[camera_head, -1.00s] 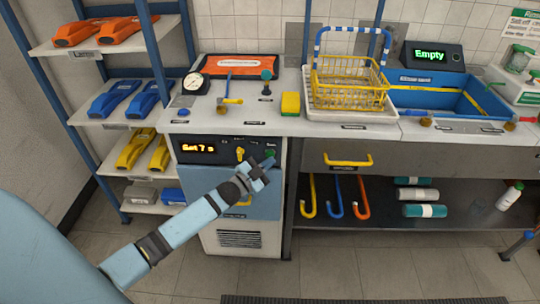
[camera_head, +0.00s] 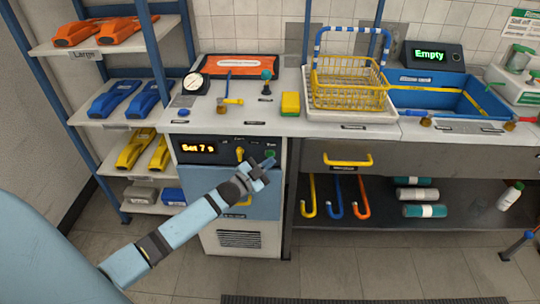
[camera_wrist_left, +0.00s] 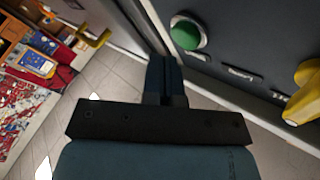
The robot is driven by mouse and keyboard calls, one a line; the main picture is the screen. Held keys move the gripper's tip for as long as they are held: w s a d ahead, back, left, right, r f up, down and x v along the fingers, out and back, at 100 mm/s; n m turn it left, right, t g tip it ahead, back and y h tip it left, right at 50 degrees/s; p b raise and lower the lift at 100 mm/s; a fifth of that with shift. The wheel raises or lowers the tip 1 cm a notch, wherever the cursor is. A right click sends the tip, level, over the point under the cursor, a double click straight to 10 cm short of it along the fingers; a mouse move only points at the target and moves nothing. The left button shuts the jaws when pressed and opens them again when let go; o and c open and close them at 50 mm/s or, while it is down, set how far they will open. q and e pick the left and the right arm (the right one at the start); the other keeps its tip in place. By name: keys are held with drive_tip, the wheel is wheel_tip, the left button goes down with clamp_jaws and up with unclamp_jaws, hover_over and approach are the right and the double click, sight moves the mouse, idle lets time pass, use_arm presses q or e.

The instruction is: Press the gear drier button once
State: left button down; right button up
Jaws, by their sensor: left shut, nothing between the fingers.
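The gear drier is the blue and white cabinet (camera_head: 233,190) under the left end of the counter. Its dark panel carries an orange display (camera_head: 197,148) reading "Set 7 s", a yellow knob (camera_head: 240,154) and a green button (camera_head: 271,154). In the left wrist view the round green button (camera_wrist_left: 187,33) stands just right of and beyond the fingertips, and the yellow knob (camera_wrist_left: 304,88) is at the right edge. My left gripper (camera_head: 266,163) is shut and empty, close in front of the panel just below the button. It also shows in the wrist view (camera_wrist_left: 164,62). Contact is not visible. My right gripper is out of view.
A counter (camera_head: 215,125) above holds a gauge, tools and a yellow sponge (camera_head: 290,104). A yellow drawer handle (camera_head: 348,160) juts out to the right. A shelf rack (camera_head: 90,119) stands at left. The floor in front is clear.

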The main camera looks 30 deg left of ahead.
use_arm(q)
drive_tip(key=shift+w+a, duration=0.2)
drive_tip(key=shift+w, duration=0.15)
drive_tip(key=shift+w+a, duration=0.3)
drive_tip(key=shift+w, duration=0.1)
idle(0.8)
idle(0.4)
drive_tip(key=shift+s+d+p, duration=0.45)
drive_tip(key=shift+s+d, duration=0.05)
drive_tip(key=shift+s, duration=0.25)
